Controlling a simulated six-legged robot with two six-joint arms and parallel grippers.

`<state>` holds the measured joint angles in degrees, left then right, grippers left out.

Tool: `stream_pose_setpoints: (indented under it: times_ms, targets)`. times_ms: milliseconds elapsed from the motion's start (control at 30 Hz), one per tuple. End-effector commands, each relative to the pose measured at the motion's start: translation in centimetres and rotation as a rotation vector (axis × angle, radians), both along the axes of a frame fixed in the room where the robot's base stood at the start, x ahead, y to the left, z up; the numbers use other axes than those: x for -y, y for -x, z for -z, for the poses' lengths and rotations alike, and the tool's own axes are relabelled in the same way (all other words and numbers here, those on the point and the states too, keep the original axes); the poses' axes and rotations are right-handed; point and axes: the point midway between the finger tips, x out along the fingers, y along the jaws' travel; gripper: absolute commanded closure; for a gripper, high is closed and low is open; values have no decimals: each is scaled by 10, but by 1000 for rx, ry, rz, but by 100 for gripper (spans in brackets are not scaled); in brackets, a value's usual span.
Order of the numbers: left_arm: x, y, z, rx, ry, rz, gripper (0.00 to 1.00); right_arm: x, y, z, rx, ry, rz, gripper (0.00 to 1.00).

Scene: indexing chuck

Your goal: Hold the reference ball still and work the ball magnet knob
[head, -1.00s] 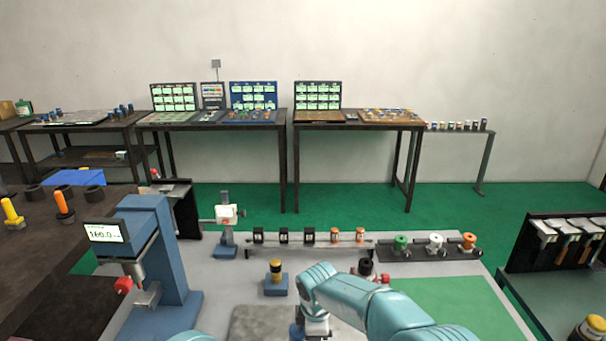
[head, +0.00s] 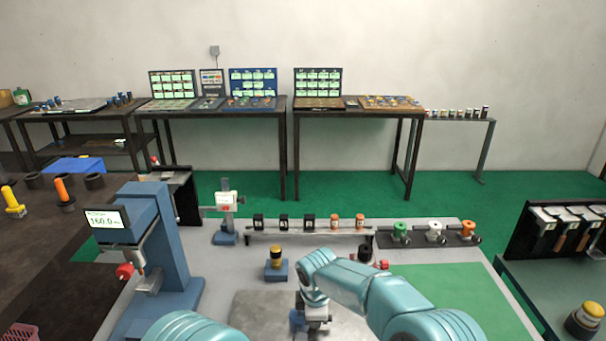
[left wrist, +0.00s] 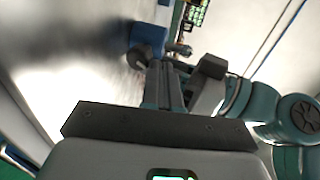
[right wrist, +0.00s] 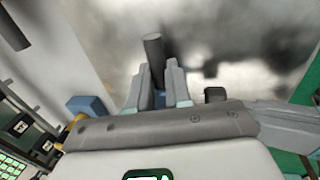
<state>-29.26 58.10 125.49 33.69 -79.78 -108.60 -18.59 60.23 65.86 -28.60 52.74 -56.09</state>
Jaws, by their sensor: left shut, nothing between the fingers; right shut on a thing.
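My right gripper (right wrist: 158,88) has its fingers closed around a dark grey cylinder (right wrist: 153,50) that sticks out past the fingertips. In the head view my right arm bends down at the front middle, with a small blue part (head: 297,320) beside its wrist. My left gripper (left wrist: 168,85) is shut and empty. Its fingertips point toward a dark round knob-like part (left wrist: 144,58) in front of a blue block (left wrist: 150,36); I cannot tell if they touch. My right arm shows close by at the right of that view. No ball is clearly visible.
A blue gauge stand (head: 175,250) reading 160.0 stands at the left. A rack (head: 310,232) with black and orange pieces runs behind the work area. A yellow-topped piece on a blue base (head: 276,268) stands nearer. A green mat (head: 450,300) lies clear at right.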

Motion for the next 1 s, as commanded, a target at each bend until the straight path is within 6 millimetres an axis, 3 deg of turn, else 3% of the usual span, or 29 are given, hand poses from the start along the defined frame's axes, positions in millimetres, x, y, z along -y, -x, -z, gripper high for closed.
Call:
stream_pose_setpoints:
  times_ms: [1000]
  targets:
    - [-2,0,6,-1,0,-1,100,0,0,0,-1,0,0,100]
